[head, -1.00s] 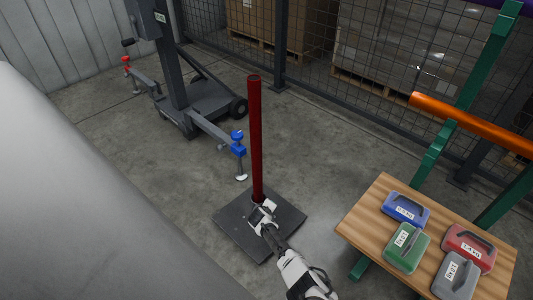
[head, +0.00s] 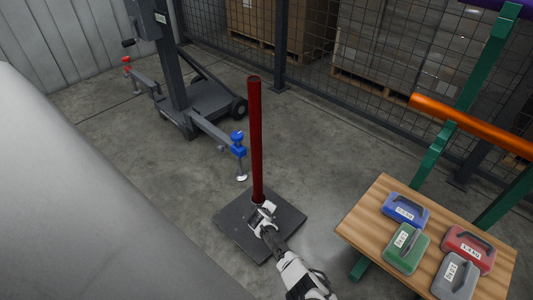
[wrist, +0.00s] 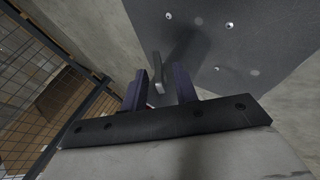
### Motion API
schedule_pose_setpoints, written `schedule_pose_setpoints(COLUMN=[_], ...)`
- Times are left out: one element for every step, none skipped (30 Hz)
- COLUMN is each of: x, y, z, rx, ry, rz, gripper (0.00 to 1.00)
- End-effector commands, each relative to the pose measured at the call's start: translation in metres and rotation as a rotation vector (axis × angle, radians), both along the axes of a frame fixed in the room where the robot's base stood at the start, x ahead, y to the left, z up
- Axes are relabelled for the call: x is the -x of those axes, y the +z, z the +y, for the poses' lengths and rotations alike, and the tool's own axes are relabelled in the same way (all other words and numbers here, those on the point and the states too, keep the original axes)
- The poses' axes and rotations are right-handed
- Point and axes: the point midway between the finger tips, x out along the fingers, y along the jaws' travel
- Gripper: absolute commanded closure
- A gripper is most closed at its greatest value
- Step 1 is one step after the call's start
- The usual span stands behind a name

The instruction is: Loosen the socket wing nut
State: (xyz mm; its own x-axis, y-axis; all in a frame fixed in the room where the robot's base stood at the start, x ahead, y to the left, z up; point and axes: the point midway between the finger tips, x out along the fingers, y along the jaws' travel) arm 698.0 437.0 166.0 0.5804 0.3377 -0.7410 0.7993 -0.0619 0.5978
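A dark red post (head: 256,140) stands upright on a dark square base plate (head: 285,222). My gripper (head: 262,206) is low beside the foot of the post and hides part of the socket there. In the wrist view my gripper (wrist: 160,86) has its two dark fingers apart. A small grey flat piece (wrist: 157,68), which looks like a wing of the socket wing nut, shows between and just beyond the fingertips. I cannot tell whether either finger touches it. The base plate (wrist: 275,25) with several bolt heads also shows in the wrist view.
A grey lifting stand (head: 195,100) with a blue-knobbed foot is behind left of the post. A wooden table (head: 365,225) with blue, green, red and grey weights is at right, beside a green frame with an orange bar (head: 475,125). Mesh fencing stands behind. Floor around the plate is clear.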

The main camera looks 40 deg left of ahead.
Motion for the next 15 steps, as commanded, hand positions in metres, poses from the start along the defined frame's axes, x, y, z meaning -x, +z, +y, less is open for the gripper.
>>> schedule_pose_setpoints(x=[0.002,0.004,0.006,0.008,0.009,0.012,0.014,0.016,0.019,0.021,0.024,0.026,0.029,0.031,0.034], y=[0.006,0.008,0.012,0.015,0.018,0.022,0.025,0.028,0.032,0.034,0.037,0.041,0.044,0.046,0.050], z=[-0.001,-0.002,-0.003,-0.004,-0.005,-0.007,-0.008,-0.010,-0.011,-0.013,-0.014,-0.016,-0.017,-0.018,-0.020], rx=[0.000,-0.001,-0.001,0.000,0.000,-0.001,-0.001,-0.001,-0.001,0.000,-0.001,0.000,-0.001,0.000,-0.001], ry=[0.000,-0.001,-0.001,0.000,0.000,-0.001,-0.001,-0.002,-0.002,-0.002,-0.002,-0.001,-0.002,-0.002,-0.002], rz=[0.002,0.003,0.003,0.002,0.002,0.003,0.004,0.003,0.003,0.004,0.003,0.003,0.003,0.004,0.003], gripper=[0.71,0.71,0.71,0.71,0.71,0.71,0.71,0.71,0.71,0.71,0.71,0.71,0.71,0.71,0.71])
